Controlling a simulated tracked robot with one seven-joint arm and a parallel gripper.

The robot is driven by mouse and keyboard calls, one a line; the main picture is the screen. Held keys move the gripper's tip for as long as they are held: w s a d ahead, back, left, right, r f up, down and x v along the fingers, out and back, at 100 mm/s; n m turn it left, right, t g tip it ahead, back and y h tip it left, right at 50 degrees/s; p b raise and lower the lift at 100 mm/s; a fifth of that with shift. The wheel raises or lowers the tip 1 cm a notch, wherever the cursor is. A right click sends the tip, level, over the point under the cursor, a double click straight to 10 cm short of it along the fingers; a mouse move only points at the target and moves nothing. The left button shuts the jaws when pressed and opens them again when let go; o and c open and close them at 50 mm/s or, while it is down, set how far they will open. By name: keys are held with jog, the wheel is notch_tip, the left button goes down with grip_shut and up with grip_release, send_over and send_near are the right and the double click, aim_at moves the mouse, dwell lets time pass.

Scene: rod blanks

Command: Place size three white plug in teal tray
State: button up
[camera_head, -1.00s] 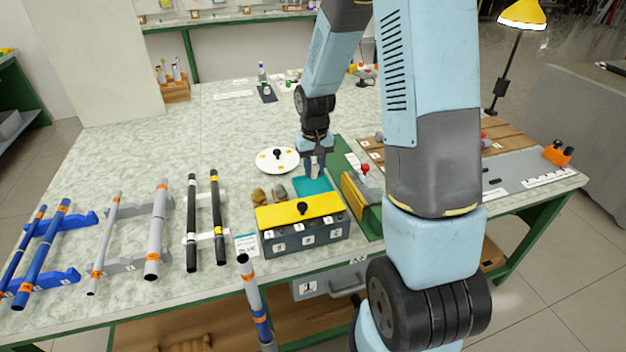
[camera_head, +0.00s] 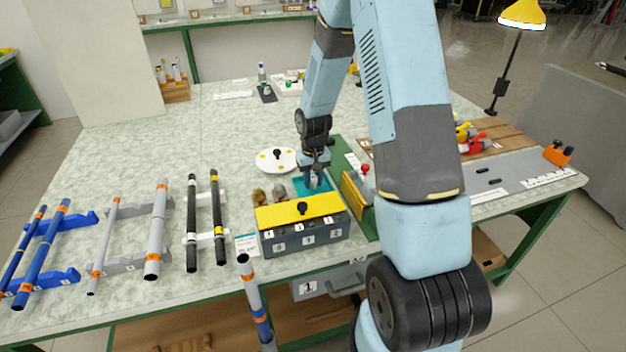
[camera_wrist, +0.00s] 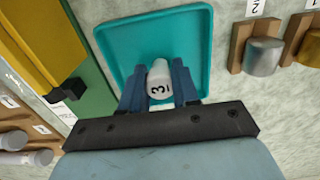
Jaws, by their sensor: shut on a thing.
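The white plug (camera_wrist: 159,82), marked with a black 3, is between the two blue fingers of my gripper (camera_wrist: 160,88) in the wrist view. My gripper is shut on it. The teal tray (camera_wrist: 200,22) lies behind and around the plug in that view, so the plug is over the tray floor. I cannot tell whether the plug touches the floor. In the head view my gripper (camera_head: 314,183) is down at the teal tray (camera_head: 326,182), and the fingers hide the plug there.
A grey box with a yellow lid (camera_head: 301,211) stands just in front of the tray. A green fixture (camera_head: 365,210) is close on the right. Metal plugs in wooden holders (camera_wrist: 263,57) lie beside the tray. A white disc (camera_head: 278,160) is behind it.

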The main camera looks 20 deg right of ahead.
aim_at(313, 177)
jog(key=o, duration=0.8)
jog(key=shift+f, duration=0.1)
notch_tip(313, 177, up, 13)
jog(key=s+r+t, duration=0.3)
jog(key=s+r, duration=0.9)
jog(key=r, duration=0.5)
jog(key=shift+s+r+t, duration=0.45)
jog(key=shift+s+r, duration=0.75)
jog(key=shift+s, duration=1.5)
jog(key=shift+s+r+t, duration=0.4)
jog(key=shift+s+r, duration=0.75)
jog(key=shift+s, duration=1.6)
jog(key=shift+s+r+t, duration=0.45)
jog(key=shift+s+r, duration=0.75)
jog(key=shift+s, duration=1.5)
